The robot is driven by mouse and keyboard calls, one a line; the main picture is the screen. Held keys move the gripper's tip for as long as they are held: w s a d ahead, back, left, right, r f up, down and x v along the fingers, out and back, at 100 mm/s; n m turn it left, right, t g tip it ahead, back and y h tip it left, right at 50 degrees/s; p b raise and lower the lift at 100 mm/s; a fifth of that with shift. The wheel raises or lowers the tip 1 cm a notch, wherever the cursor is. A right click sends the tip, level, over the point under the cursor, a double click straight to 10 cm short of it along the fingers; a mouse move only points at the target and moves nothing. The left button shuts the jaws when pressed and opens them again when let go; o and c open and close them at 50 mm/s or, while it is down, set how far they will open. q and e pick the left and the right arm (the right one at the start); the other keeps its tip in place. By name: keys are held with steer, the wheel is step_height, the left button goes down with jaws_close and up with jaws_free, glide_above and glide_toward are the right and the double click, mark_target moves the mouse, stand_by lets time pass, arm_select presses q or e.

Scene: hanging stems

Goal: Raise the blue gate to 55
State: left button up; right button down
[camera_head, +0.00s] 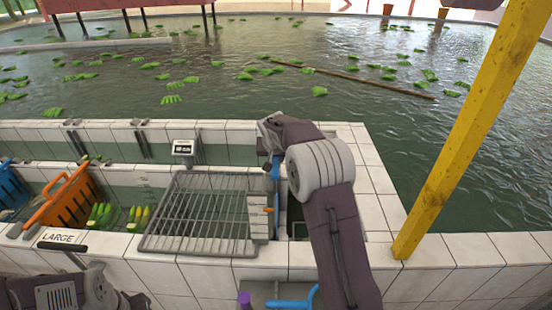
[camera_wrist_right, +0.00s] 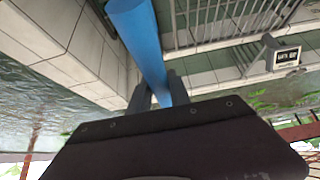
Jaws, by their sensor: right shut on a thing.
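The blue gate (camera_head: 275,172) shows as a narrow upright blue piece beside the metal grate, mostly hidden by my right arm. A pale board (camera_head: 258,218) stands beside it with an orange pointer (camera_head: 268,209); its marks are too small to read. My right gripper (camera_head: 270,148) is at the top of the gate. In the right wrist view, the gripper (camera_wrist_right: 157,92) is shut on the gate's blue bar (camera_wrist_right: 140,40), which runs between its fingers. My left arm (camera_head: 70,292) shows at the lower left, but whether its gripper is open or shut is unclear.
A metal grate (camera_head: 195,215) lies left of the gate. A small display (camera_head: 183,148) stands behind it. An orange crate (camera_head: 68,200) and yellow-green bananas (camera_head: 138,217) are in the channel at left. A yellow post (camera_head: 465,130) rises at right. Open water lies beyond.

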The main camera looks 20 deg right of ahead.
steer(key=shift+w+r+p, duration=0.1)
steer(key=shift+r+p, duration=0.35)
steer(key=shift+r, duration=0.4)
steer(key=shift+f, duration=0.2)
jaws_free()
steer(key=shift+f, duration=0.1)
stand_by(0.4)
steer(key=p+v, duration=0.2)
steer(key=v, duration=0.9)
steer(key=shift+s, duration=0.2)
